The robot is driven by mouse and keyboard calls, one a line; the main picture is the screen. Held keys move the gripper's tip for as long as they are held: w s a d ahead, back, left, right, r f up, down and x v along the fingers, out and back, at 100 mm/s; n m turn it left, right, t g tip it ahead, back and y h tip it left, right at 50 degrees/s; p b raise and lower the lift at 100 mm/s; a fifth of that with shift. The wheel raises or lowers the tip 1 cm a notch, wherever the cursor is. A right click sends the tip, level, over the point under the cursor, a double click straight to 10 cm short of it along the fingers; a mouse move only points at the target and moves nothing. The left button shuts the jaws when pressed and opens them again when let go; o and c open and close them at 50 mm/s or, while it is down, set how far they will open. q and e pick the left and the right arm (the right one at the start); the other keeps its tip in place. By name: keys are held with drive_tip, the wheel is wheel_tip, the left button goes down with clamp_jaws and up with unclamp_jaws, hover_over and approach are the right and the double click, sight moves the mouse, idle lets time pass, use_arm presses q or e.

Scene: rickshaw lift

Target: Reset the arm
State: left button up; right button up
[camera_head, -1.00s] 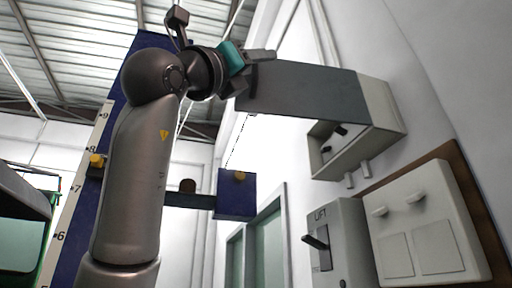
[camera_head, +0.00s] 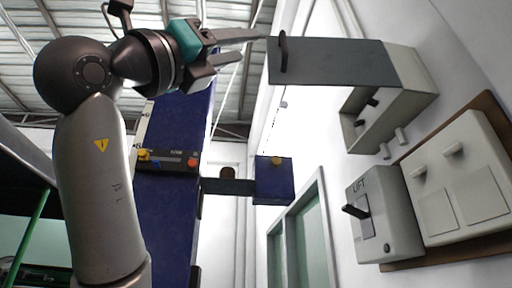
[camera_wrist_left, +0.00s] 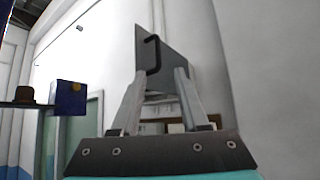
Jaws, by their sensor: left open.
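My left arm rises on the left side of the head view. My left gripper (camera_head: 250,48) is near the top, open and empty, its two fingers pointing right toward a dark grey panel (camera_head: 335,62) with a black handle (camera_head: 283,52). The panel stands out from a wall box (camera_head: 398,102). In the left wrist view the two fingers (camera_wrist_left: 162,88) are spread, and the handle (camera_wrist_left: 153,56) shows between and beyond them. I see no contact with it. My right gripper is in neither view.
A grey LIFT box (camera_head: 382,222) with a black lever (camera_head: 355,211) and a pale switch panel (camera_head: 455,180) are on the right wall. A blue lift post (camera_head: 170,215) with a blue arm end (camera_head: 273,181) stands behind my arm. Open space lies below the gripper.

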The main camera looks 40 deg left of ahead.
use_arm(q)
drive_tip(key=shift+s+a+f, duration=0.1)
drive_tip(key=shift+s+f, duration=0.3)
idle(0.3)
